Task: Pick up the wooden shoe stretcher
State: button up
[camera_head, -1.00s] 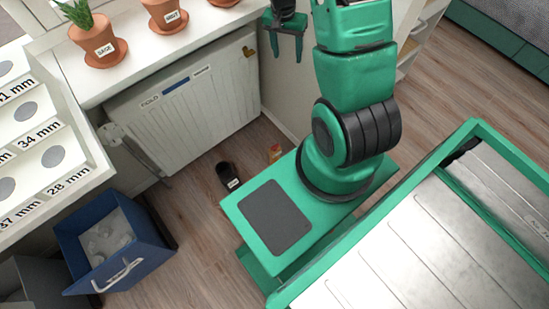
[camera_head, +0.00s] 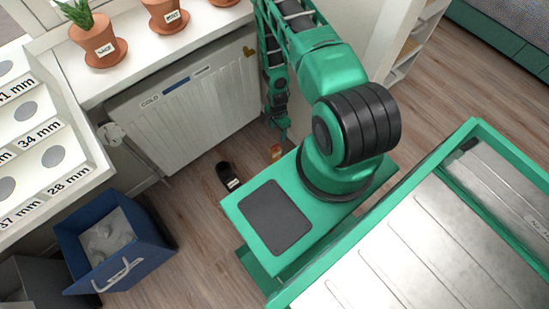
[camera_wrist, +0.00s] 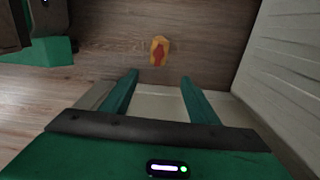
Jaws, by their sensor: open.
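The wooden shoe stretcher appears to be the small yellow-orange piece with a red-brown middle (camera_wrist: 158,51), lying on the wood floor. In the head view the stretcher (camera_head: 276,152) is small, between the radiator and my green base, so its detail is hard to tell. My gripper (camera_wrist: 158,79) is open and empty. In the wrist view its two green fingers point towards the stretcher, which lies beyond the tips and between their lines, apart from them. In the head view my gripper (camera_head: 283,131) hangs low, just above and beside the stretcher.
A white radiator (camera_head: 185,105) stands close by on the left, below a sill with potted plants (camera_head: 97,42). A dark labelled object (camera_head: 229,176) lies on the floor near the stretcher. A blue bin (camera_head: 118,245) stands further left.

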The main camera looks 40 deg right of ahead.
aim_at(276, 145)
jog(key=f, duration=0.2)
jog(key=s+f, duration=0.1)
jog(key=f, duration=0.2)
jog(key=a+f, duration=0.1)
jog(key=f, duration=0.1)
jog(key=shift+s+f, duration=0.2)
jog(key=shift+f, duration=0.1)
jog(key=shift+w+a+f, duration=0.1)
jog(key=shift+w+f, duration=0.1)
jog(key=shift+f, duration=1.25)
jog(key=shift+w+f, duration=0.2)
jog(key=shift+f, duration=1.25)
grip_shut()
